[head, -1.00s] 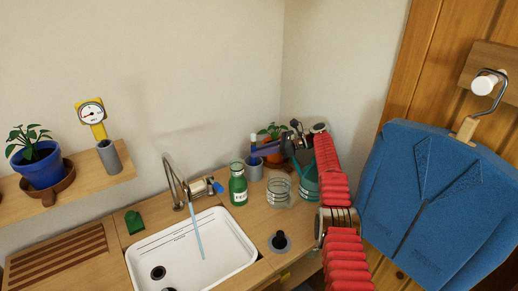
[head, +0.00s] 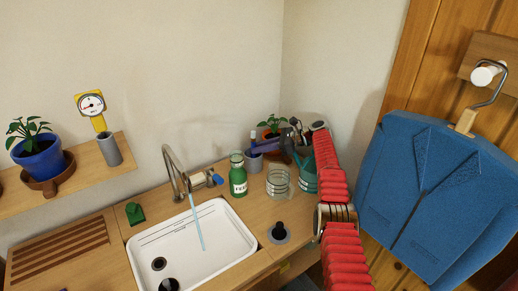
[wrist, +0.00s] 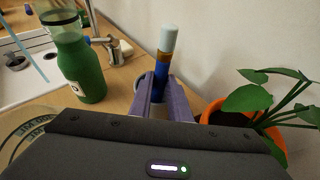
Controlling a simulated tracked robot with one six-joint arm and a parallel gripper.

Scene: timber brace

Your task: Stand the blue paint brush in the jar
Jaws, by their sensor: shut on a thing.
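My gripper (head: 260,147), with purple fingers, is shut on the blue paint brush (wrist: 162,70). The brush is upright with its pale end up and a brownish band below it; its lower end is hidden behind the fingers in the wrist view. In the head view the pale end (head: 253,134) shows just above a grey cup (head: 255,163). Whether the brush's lower end is inside that cup, I cannot tell. A clear glass jar (head: 279,184) stands to the right of the green bottle, and no brush shows in it.
The green bottle (head: 238,179) stands left of the glass jar. A potted plant (wrist: 250,97) is close to the right of my gripper. A teal watering can (head: 304,172) stands beside my arm. The sink (head: 195,245) has running water.

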